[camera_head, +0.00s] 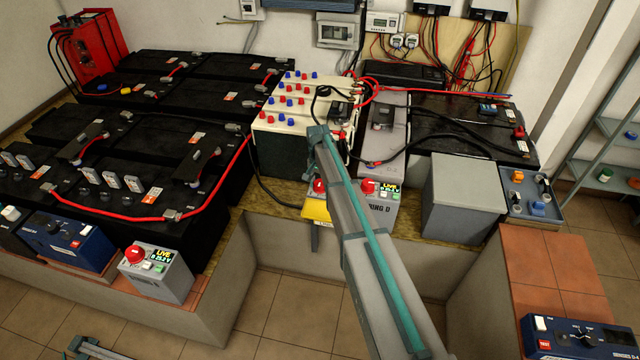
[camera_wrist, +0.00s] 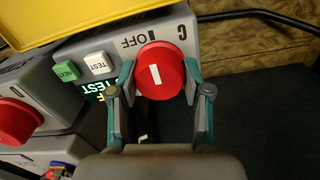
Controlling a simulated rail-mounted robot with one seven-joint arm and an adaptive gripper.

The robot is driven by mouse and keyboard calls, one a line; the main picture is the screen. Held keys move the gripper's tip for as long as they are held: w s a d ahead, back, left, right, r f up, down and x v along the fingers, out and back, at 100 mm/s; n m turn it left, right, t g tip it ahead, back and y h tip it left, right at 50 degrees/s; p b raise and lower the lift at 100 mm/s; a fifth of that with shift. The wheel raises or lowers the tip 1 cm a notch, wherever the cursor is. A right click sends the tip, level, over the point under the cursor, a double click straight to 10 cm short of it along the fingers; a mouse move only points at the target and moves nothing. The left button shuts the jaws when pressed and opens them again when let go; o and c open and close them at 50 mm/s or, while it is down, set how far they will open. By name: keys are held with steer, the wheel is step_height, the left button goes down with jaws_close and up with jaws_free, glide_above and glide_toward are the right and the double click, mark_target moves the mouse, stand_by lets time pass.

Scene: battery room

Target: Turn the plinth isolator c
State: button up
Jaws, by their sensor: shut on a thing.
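In the wrist view, isolator C is a grey box (camera_wrist: 203,30) marked C and OFF, with a round red knob (camera_wrist: 170,62). A white bar on the knob runs nearly up and down in the picture. My gripper (camera_wrist: 160,82) has its teal fingers on either side of the knob and is shut on it. A white TEST button (camera_wrist: 98,64) and a green NEXT button (camera_wrist: 66,71) sit beside it. In the head view, part of the red knob (camera_head: 319,186) shows beside my arm, which hides most of the box and my gripper.
A neighbouring isolator D (camera_head: 381,207) stands close by with its own red knob (camera_head: 368,187) and a LIVE 25.2 V display. A yellow plate (camera_head: 316,211) lies close to isolator C. Black batteries, cables and a grey box (camera_head: 463,199) surround the spot.

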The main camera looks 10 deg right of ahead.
mark_target(319, 182)
steer(key=o, duration=1.2)
steer(key=shift+c, duration=0.2)
step_height(319, 182, up, 12)
steer(key=shift+a, duration=0.15)
steer(key=shift+w, duration=0.1)
steer(key=s+f+n, duration=0.1)
steer(key=s+f, duration=0.1)
steer(key=s, duration=0.2)
steer(key=s+f+n, duration=0.1)
steer(key=s+f, duration=0.2)
steer(key=s, duration=0.2)
steer(key=s+f, duration=0.3)
steer(key=s, duration=0.2)
steer(key=shift+s+f+n, duration=0.15)
steer(key=shift+s+n, duration=0.1)
steer(key=shift+n, duration=0.15)
steer(key=s+f+n+g, duration=0.1)
steer(key=s+f, duration=0.7)
steer(key=s, duration=0.8)
steer(key=s+f+n+g, duration=0.2)
steer(key=s+f, duration=0.6)
steer(key=s, duration=0.8)
steer(key=s+f+n+g, duration=0.1)
steer(key=s+f+g, duration=0.2)
steer(key=s+f, duration=0.5)
steer(key=s, duration=0.8)
steer(key=shift+f+g, duration=0.3)
steer(key=shift+f, duration=0.05)
